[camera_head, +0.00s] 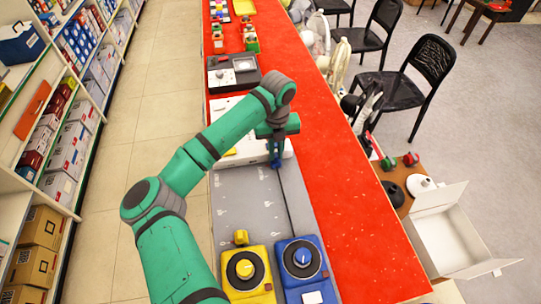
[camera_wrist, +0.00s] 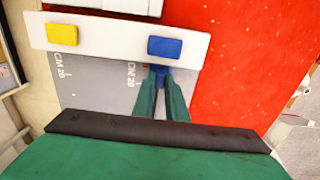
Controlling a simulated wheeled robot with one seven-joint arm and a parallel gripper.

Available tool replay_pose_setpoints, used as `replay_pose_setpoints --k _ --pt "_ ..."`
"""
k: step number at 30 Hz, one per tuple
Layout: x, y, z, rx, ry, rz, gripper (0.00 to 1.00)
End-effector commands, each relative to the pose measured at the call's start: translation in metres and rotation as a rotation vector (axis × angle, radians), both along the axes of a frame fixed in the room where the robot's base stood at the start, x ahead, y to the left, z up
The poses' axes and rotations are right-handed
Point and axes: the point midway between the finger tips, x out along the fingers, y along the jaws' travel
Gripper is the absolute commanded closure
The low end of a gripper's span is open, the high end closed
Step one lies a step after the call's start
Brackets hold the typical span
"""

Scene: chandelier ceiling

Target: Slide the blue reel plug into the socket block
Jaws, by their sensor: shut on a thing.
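My gripper (camera_head: 276,160) is shut on the blue plug (camera_wrist: 160,69), just in front of the white socket block (camera_wrist: 110,38). The block carries a yellow patch (camera_wrist: 62,34) on the left and a blue patch (camera_wrist: 165,47) on the right. The plug is roughly in line with the blue patch, at the block's near edge; I cannot tell whether it touches or has entered. In the head view the blue reel (camera_head: 301,258) sits at the near end of the grey mat, and a dark cable (camera_head: 289,208) runs from it toward my gripper.
A yellow reel (camera_head: 247,271) stands left of the blue reel, with a yellow plug (camera_head: 240,237) behind it. The grey mat (camera_head: 237,200) between reels and block is mostly clear. A dark device (camera_head: 234,72) stands beyond the block. The red tabletop (camera_head: 345,210) is bare on the right.

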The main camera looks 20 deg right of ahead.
Motion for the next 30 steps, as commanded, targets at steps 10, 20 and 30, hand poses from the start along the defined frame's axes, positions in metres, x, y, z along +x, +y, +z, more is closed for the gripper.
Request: replay_pose_setpoints --k 10,20,30 --pt "0.006 -0.001 0.002 -0.006 -0.017 0.006 0.69" --pt "0.004 -0.001 0.003 -0.005 -0.012 0.004 0.69" --pt "0.004 -0.001 0.051 -0.006 -0.015 0.004 0.69"
